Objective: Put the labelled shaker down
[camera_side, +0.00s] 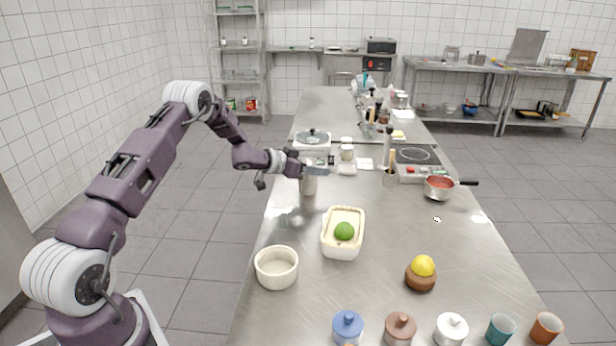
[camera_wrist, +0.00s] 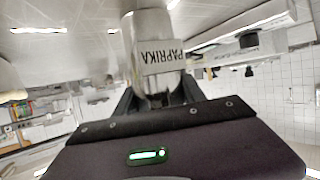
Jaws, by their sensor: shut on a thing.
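The labelled shaker (camera_side: 308,184) is a metallic cylinder at the left side of the steel counter in the side view. In the wrist view the shaker (camera_wrist: 152,30) carries a white label reading PAPRIKA, which appears upside down. My gripper (camera_side: 313,170) is shut on the shaker, with its fingers around the upper part in the side view. The shaker looks upright. Its base is at or close to the counter top (camera_side: 400,235); I cannot tell whether it touches. The gripper's fingers (camera_wrist: 160,95) are partly hidden behind the wrist housing in the wrist view.
A cream tub with a green lime (camera_side: 344,232) and a white ramekin (camera_side: 276,267) stand nearer the camera. A scale with a lidded pan (camera_side: 312,139) and jars (camera_side: 347,150) stand behind. A red-filled saucepan (camera_side: 439,188) is to the right. Counter between shaker and saucepan is clear.

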